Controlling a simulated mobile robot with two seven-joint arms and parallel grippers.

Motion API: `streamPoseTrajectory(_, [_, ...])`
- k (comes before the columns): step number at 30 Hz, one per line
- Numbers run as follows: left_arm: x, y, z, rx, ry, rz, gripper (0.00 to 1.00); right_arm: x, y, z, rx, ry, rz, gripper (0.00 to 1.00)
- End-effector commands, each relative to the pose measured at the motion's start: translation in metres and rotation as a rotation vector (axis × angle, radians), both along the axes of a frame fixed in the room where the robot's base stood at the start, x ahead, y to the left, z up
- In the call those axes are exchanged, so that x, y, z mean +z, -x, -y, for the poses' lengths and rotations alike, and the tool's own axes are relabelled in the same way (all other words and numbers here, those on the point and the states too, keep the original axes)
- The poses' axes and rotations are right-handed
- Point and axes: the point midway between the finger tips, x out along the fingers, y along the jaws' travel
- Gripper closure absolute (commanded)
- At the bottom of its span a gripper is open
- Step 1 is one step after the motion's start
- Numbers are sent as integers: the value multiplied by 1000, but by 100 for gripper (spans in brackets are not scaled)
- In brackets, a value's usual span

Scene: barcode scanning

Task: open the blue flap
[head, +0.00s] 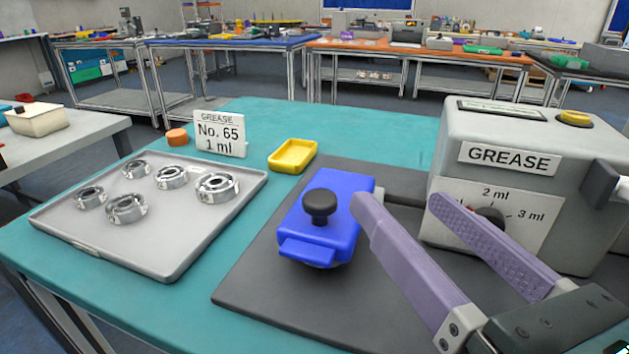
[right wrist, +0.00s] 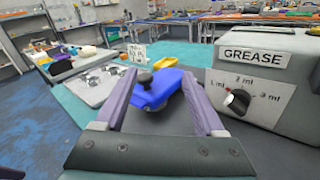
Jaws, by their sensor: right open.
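The blue flap (head: 330,197) lies on the dark grey mat with a round black knob (head: 320,203) on its top and a lip at its near edge. It looks closed over a grey part attached to the grease machine (head: 560,110). My right gripper (head: 398,198) is open and empty, with purple fingers pointing towards the flap from the right. Its left finger overlaps the flap's right edge in the head view; I cannot tell if they touch. In the right wrist view the flap (right wrist: 158,91) appears between the fingertips. My left gripper is not in view.
A grey tray (head: 160,250) with several metal bearings lies left on the teal table. A yellow dish (head: 292,156), a grease sign (head: 220,134) and an orange cap (head: 177,137) stand behind.

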Motion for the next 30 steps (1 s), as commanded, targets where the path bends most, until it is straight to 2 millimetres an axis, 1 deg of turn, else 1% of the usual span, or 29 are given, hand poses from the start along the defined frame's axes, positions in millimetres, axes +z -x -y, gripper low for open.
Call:
streamPoseTrajectory(1, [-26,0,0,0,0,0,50,-26,3,-5,35,64,35,29])
streamPoseTrajectory(3, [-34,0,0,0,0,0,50,-35,6,-10,72,131,73,29])
streamPoseTrajectory(5, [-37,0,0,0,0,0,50,-40,8,-13,92,167,94,29])
streamPoseTrajectory(8, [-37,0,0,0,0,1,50,-40,6,-17,106,193,111,29])
streamPoseTrajectory(11, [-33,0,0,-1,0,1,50,-37,-4,-22,105,194,114,29])
streamPoseTrajectory(18, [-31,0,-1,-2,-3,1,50,-37,-45,-43,103,191,111,29])
streamPoseTrajectory(24, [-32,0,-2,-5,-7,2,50,-38,-71,-55,103,191,109,29])
streamPoseTrajectory(30, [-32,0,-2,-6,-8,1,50,-38,-79,-60,104,189,107,29])
